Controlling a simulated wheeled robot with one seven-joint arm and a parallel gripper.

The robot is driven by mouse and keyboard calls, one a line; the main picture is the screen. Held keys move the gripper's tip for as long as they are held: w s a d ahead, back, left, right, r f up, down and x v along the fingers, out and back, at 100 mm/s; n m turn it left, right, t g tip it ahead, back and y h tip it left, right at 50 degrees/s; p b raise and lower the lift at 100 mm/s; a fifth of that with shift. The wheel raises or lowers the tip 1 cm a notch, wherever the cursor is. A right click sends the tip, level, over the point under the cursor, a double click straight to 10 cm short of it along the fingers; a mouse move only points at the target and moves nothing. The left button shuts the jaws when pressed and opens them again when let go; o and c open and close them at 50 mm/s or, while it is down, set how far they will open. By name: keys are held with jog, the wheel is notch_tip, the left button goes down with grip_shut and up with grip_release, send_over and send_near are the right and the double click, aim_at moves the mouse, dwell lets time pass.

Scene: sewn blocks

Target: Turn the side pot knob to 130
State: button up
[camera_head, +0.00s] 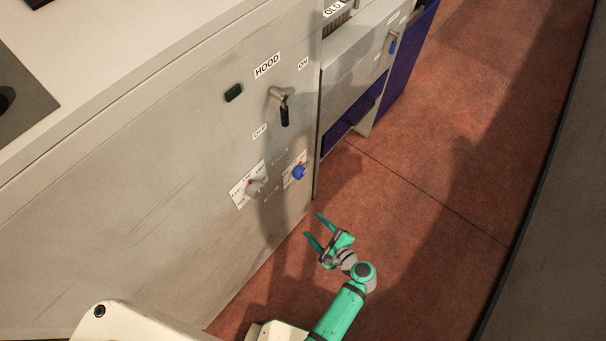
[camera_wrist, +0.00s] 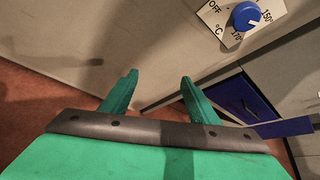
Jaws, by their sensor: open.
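A blue knob (camera_head: 298,173) on a white dial plate sits low on the grey panel in the head view. The blue knob (camera_wrist: 244,15) is at the top right of the wrist view, with OFF, °C, 150 and 170 printed around it. Its white mark points to the lower right, near the 150. A grey knob (camera_head: 254,187) on a similar plate is to its left. Lettering naming either knob is too small to read. My gripper (camera_head: 313,226) is open and empty, below the blue knob and apart from it. Its green fingers (camera_wrist: 159,76) show in the wrist view.
A black-handled hood lever (camera_head: 284,108) and a dark green button (camera_head: 233,93) are above the knobs. A blue recess (camera_head: 352,120) and another blue knob (camera_head: 392,47) are on the unit to the right. Reddish floor (camera_head: 430,190) lies open on the right.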

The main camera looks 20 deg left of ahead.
aim_at(302, 174)
jog(key=w+r+m+g+y, duration=0.1)
jog(key=w+r+y, duration=0.7)
jog(key=r, duration=0.5)
jog(key=shift+h, duration=0.7)
jog(key=x, duration=1)
jog(key=shift+w+f, duration=0.3)
jog(key=shift+w, duration=0.15)
jog(key=c, duration=1)
